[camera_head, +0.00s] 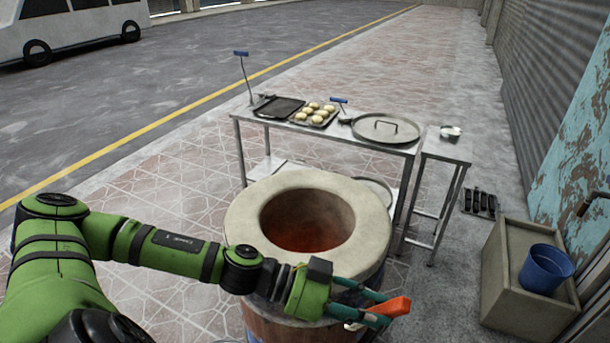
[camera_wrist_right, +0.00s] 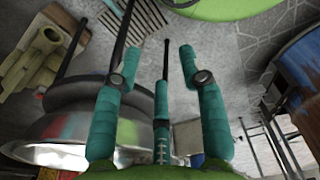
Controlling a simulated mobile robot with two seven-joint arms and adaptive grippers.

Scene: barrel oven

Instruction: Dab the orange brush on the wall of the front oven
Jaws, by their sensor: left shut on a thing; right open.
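The front oven (camera_head: 245,222) is a round barrel with a thick pale clay rim and a glowing reddish inside, in the middle of the head view. My left gripper (camera_head: 378,306) is shut on the orange brush (camera_head: 393,307), outside the oven's opening and at the near right of its rim. Part of the brush is hidden by the fingers. My right gripper (camera_wrist_right: 181,62) shows only in the right wrist view; its teal fingers are spread. A thin dark rod with a teal lower part shows between them; I cannot tell whether they touch it.
A metal table (camera_head: 330,140) behind the oven bears a dark tray, a tray of dough balls (camera_head: 315,114) and a round lid (camera_head: 385,128). A side stand (camera_head: 447,150) holds a small bowl. A blue bucket (camera_head: 545,268) sits on a concrete box at right. Pavement at left is clear.

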